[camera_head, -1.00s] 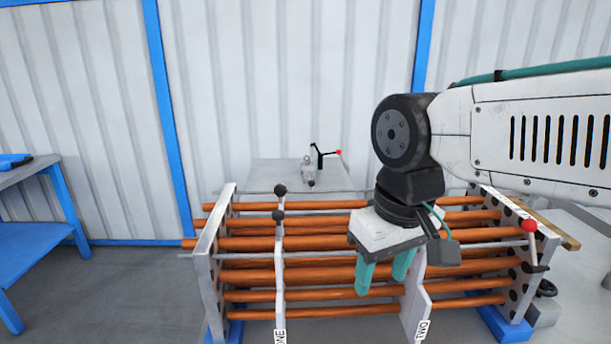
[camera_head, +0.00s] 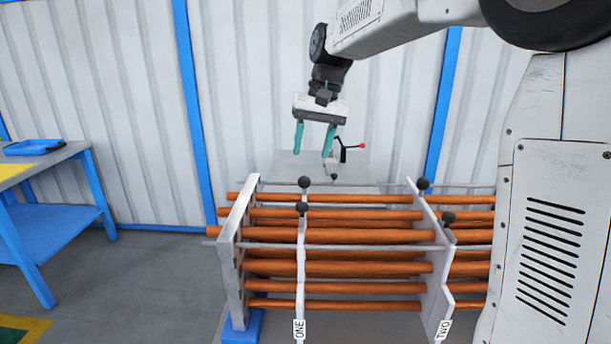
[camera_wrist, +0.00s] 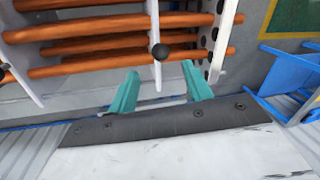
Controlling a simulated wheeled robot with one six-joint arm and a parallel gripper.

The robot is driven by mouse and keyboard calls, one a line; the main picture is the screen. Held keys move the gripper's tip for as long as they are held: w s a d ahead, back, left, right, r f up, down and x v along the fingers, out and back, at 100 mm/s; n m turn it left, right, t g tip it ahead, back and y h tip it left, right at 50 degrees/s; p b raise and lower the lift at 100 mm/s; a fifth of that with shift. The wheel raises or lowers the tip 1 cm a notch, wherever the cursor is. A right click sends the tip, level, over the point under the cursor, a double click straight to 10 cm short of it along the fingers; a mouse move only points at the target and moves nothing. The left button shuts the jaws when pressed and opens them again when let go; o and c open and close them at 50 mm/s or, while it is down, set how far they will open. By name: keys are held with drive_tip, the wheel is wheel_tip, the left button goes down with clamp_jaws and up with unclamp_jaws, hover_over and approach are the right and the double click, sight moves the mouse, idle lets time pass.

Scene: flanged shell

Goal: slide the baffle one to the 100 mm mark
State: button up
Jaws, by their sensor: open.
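Baffle one (camera_head: 302,260) is a thin pale upright plate labelled ONE, crossing the orange tubes near the left end plate (camera_head: 238,255). It carries two black ball knobs (camera_head: 302,208), one nearer and one farther. In the wrist view baffle one (camera_wrist: 153,18) shows with one black knob (camera_wrist: 160,51) beyond my fingers. My gripper (camera_head: 313,152) is open and empty, fingers pointing down, above and behind the far knob. In the wrist view the knob appears between the lines of my open fingers (camera_wrist: 160,74), apart from them. No 100 mm mark is readable.
Baffle two (camera_head: 437,270), labelled TWO, stands to the right with its own knobs. Grey rods (camera_head: 340,247) run along the tubes. A grey table (camera_head: 350,165) with a red-tipped clamp stands behind. A blue workbench (camera_head: 45,190) is at the left; the floor between is clear.

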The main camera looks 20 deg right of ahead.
drive_tip(key=f, duration=0.2)
drive_tip(key=a+f, duration=0.1)
drive_tip(key=f, duration=0.4)
drive_tip(key=shift+w+a+f, duration=0.25)
drive_tip(key=shift+f, duration=0.1)
drive_tip(key=shift+c, duration=0.3)
clamp_jaws()
